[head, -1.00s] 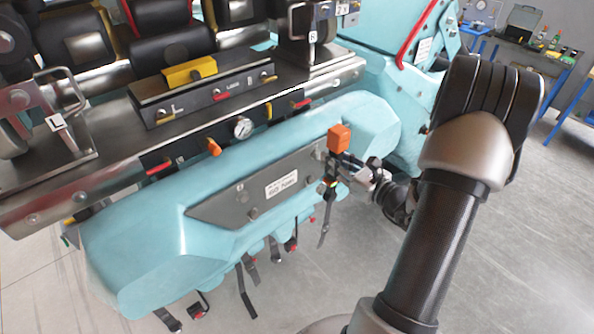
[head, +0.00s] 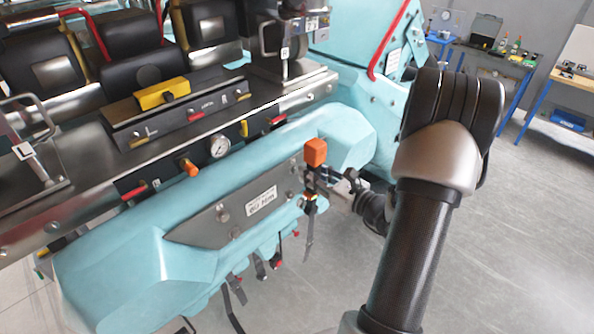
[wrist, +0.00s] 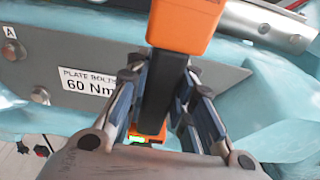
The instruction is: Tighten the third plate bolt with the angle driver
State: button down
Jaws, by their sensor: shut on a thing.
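The angle driver (head: 315,152) has an orange block on top and a dark body. My gripper (head: 312,182) is shut on its dark body, which also shows between the fingers in the wrist view (wrist: 162,95). An orange part with a small green light shows below the fingers in the wrist view. The grey plate (head: 195,228) is on the teal car body, with a "PLATE BOLTS 60 Nm" label (wrist: 89,82). Two plate bolts (wrist: 12,50) (wrist: 40,95) show left of the label. The driver and gripper cover the plate's right part; I cannot tell whether the driver touches a bolt.
A metal rail with a pressure gauge (head: 219,147) and an orange knob (head: 190,168) runs above the plate. Straps (head: 233,300) hang below the teal body (head: 120,270). Workbenches (head: 500,62) stand at the back right. The floor to the right is open.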

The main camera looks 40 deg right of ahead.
aim_at(314, 139)
jog(key=s+d+r+b, duration=0.2)
jog(key=s+r, duration=0.1)
jog(key=r, duration=0.6)
jog(key=shift+w+r, duration=0.1)
jog(key=shift+w, duration=1.9)
jog(key=shift+w, duration=0.6)
jog(key=shift+w+a+b, duration=0.15)
jog(key=shift+w+b, duration=0.4)
jog(key=shift+w, duration=0.7)
dwell(0.8)
jog(key=shift+r, duration=0.1)
dwell(1.5)
